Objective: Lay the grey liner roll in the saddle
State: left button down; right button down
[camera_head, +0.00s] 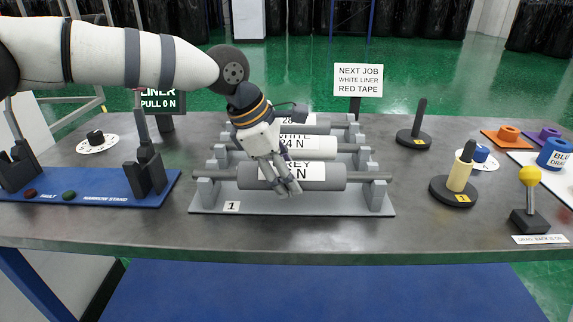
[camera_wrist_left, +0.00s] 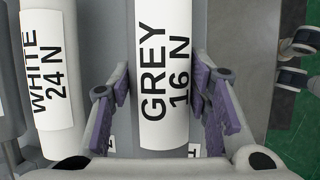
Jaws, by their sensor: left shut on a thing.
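The grey liner roll (camera_head: 335,178), labelled GREY 16 N, lies in the front place of a grey rack (camera_head: 210,203), its shaft ends on the rack's end posts. My left gripper (camera_head: 287,188) reaches down over its middle and is shut on it. In the left wrist view the roll (camera_wrist_left: 165,75) runs between the two purple-padded fingers (camera_wrist_left: 164,98). A blue stand (camera_head: 100,192) with dark notched uprights (camera_head: 150,172) is at the left of the table; its notches look empty. I cannot tell for certain that this is the saddle.
The white roll (camera_head: 347,146) lies just behind the grey one; another roll is behind it. A sign (camera_head: 358,80) stands at the back. Black-based posts (camera_head: 418,135), a yellow knob (camera_head: 530,175) and tape rolls (camera_head: 556,152) are at the right.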

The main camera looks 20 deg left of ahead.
pick_arm(q)
jog(key=shift+r, duration=0.1)
jog(key=c, duration=0.8)
grip_release()
jog(key=shift+o, duration=0.2)
jog(key=v, duration=1.2)
